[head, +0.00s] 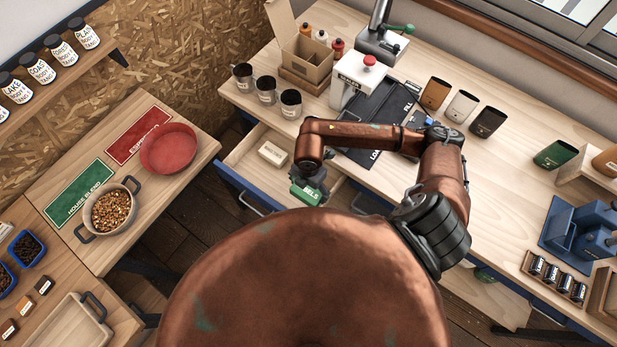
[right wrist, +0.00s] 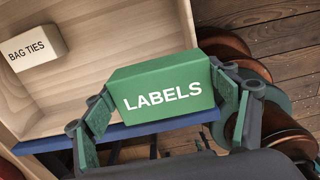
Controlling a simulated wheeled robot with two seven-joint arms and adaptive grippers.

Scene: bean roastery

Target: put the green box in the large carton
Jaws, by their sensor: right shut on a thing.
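The green box (head: 308,193), marked LABELS, is held in my right gripper (head: 308,186). In the right wrist view the green box (right wrist: 163,90) sits between the two fingers (right wrist: 165,110), which are shut on its ends. It is over the front edge of an open drawer (head: 243,160); its exact height is hard to tell. An open brown carton (head: 303,62) with a raised flap stands at the back of the workbench, beyond my gripper. My left gripper is not in view.
A pale box marked BAG TIES (head: 272,153) lies in the drawer and shows in the right wrist view (right wrist: 33,48). Dark cups (head: 291,103) and a sealing machine (head: 352,80) stand near the carton. A black mat (head: 370,118) lies right of them.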

